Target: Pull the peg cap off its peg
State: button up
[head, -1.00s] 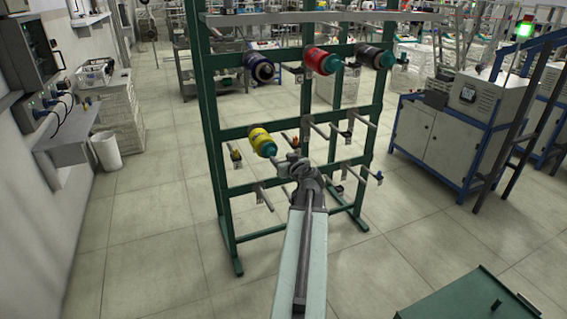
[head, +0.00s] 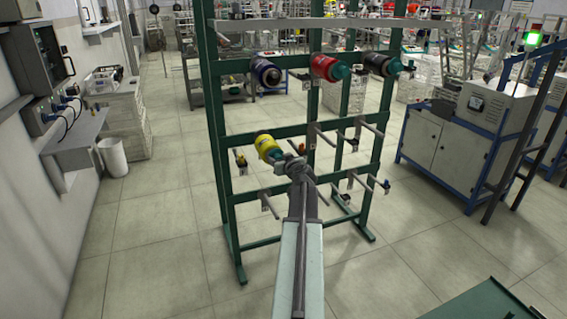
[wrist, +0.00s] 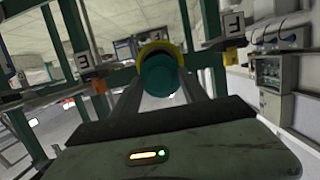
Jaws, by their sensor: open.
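A teal peg cap (head: 275,156) sits at the near end of a yellow bobbin (head: 265,143), on the middle row of the green rack (head: 217,160). The peg is hidden by the bobbin and cap. In the wrist view the round face of the cap (wrist: 160,76) appears between my two fingers, with the yellow bobbin's rim (wrist: 158,46) behind it. My gripper (head: 285,158) is open with a finger on either side of the cap. I cannot tell whether the fingers touch it.
Blue (head: 266,73), red (head: 325,66) and black (head: 376,62) bobbins hang on the upper row. Bare pegs (head: 372,130) stick out to the right and below. A green surface (head: 480,303) lies at the lower right. The floor before the rack is clear.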

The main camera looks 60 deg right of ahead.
grip_shut()
jog(key=shift+s+a, duration=0.9)
jog(key=shift+s, duration=0.3)
jog(key=shift+s+a, duration=0.9)
jog(key=shift+s, duration=0.25)
